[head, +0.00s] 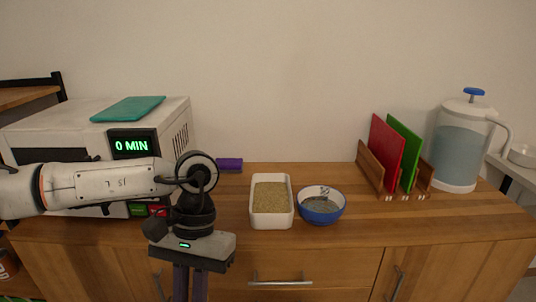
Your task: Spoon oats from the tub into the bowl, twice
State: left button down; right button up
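The white rectangular tub (285,221) stands on the wooden counter, filled with tan oats (270,197). The blue bowl (322,218) stands just to its right; its inside is white with a dark pattern and a greyish bottom, and I see no oats heap in it. My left gripper (190,287) points down in front of the counter, left of the tub and lower in the picture. Its two dark fingers are close together with a narrow gap, and their tips run out of the picture. No spoon is visible. My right gripper is not in view.
A microwave (184,122) with a teal cloth (129,109) on top stands at left, partly behind my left arm. A purple object (229,165) lies at the back. A rack (371,168) with red and green boards and a water jug (455,152) stand right. Counter right of the bowl is clear.

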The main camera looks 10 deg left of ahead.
aim_at(271, 205)
jog(key=k, duration=1.2)
jog(key=z, duration=0.5)
jog(key=i, duration=1.8)
jog(key=u, duration=0.55)
